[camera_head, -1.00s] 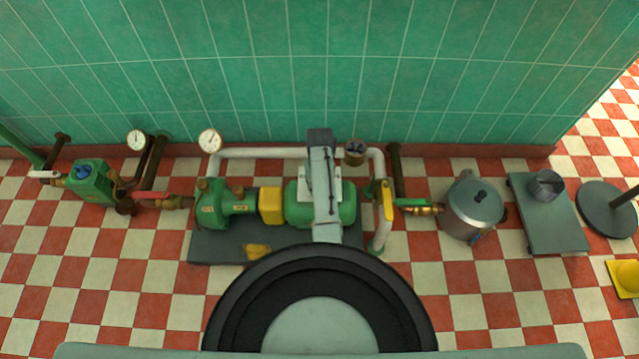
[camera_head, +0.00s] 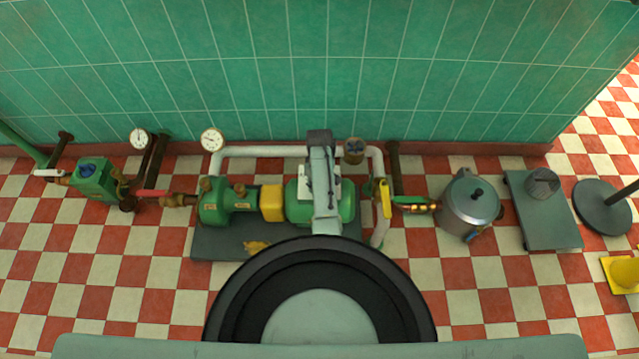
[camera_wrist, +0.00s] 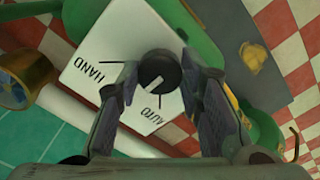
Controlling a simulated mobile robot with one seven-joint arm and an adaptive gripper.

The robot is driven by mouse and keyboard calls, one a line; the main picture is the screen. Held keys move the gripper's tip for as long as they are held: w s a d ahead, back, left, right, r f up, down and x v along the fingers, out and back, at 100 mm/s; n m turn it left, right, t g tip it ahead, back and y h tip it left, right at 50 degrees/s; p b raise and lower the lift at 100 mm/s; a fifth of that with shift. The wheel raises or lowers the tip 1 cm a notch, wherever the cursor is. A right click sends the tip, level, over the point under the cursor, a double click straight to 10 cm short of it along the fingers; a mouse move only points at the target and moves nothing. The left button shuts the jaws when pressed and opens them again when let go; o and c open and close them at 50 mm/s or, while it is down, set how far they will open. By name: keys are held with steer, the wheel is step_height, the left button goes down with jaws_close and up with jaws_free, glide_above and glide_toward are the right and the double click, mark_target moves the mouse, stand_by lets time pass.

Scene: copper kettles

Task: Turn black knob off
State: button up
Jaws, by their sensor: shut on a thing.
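The black knob (camera_wrist: 160,66) sits on a white panel (camera_wrist: 90,55) marked HAND and AUTO in the wrist view. Its white mark points down-left, seemingly between the two labels' lines. My gripper (camera_wrist: 158,75) has one dark finger on each side of the knob and is shut on it. In the head view the white panel (camera_head: 335,190) shows partly beside my arm, on top of the green motor (camera_head: 296,207). My arm hides the knob and my fingertips there.
Yellow coupling (camera_head: 272,203) and green pump (camera_head: 215,208) stand left of the motor. White pipe (camera_head: 260,153) runs behind, with a gauge (camera_head: 212,139). Yellow-handled valve (camera_head: 386,200) and metal kettle (camera_head: 469,208) lie right. Tiled wall stands close behind; checkered floor is open in front.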

steer(key=shift+w+r, duration=0.1)
steer(key=o, duration=1.2)
steer(key=shift+c, duration=0.2)
step_height(320, 180, up, 12)
stand_by(0.3)
